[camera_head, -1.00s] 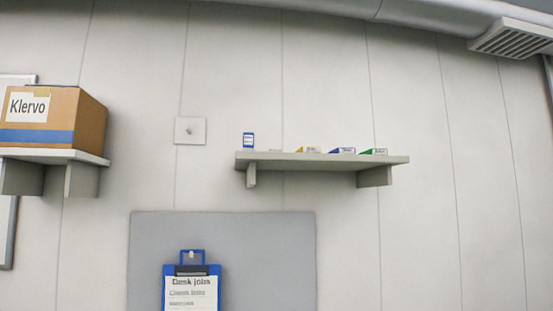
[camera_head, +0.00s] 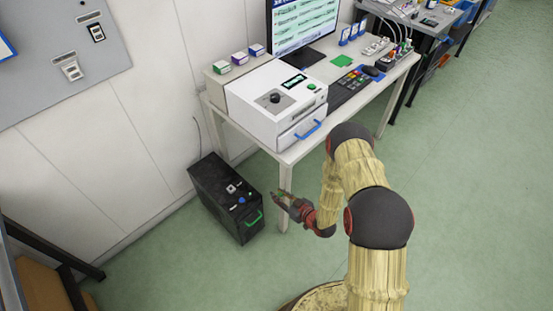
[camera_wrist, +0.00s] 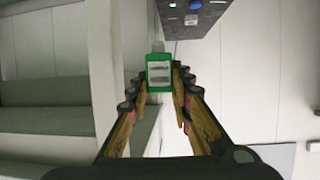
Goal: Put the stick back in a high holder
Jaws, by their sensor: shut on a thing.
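The green stick (camera_wrist: 159,72) has a pale label and a light-coloured end pointing away from me in the wrist view. My gripper (camera_wrist: 158,88) is shut on it, with a finger on each side. I cannot tell which thing in view, if any, is a high holder.
A black computer case (camera_head: 225,195) stands on the floor left of my gripper; its top also shows in the wrist view (camera_wrist: 190,20). The desk bears a white machine (camera_head: 275,105), a monitor (camera_head: 303,25) and small boxes. Green floor (camera_head: 470,200) is clear at right.

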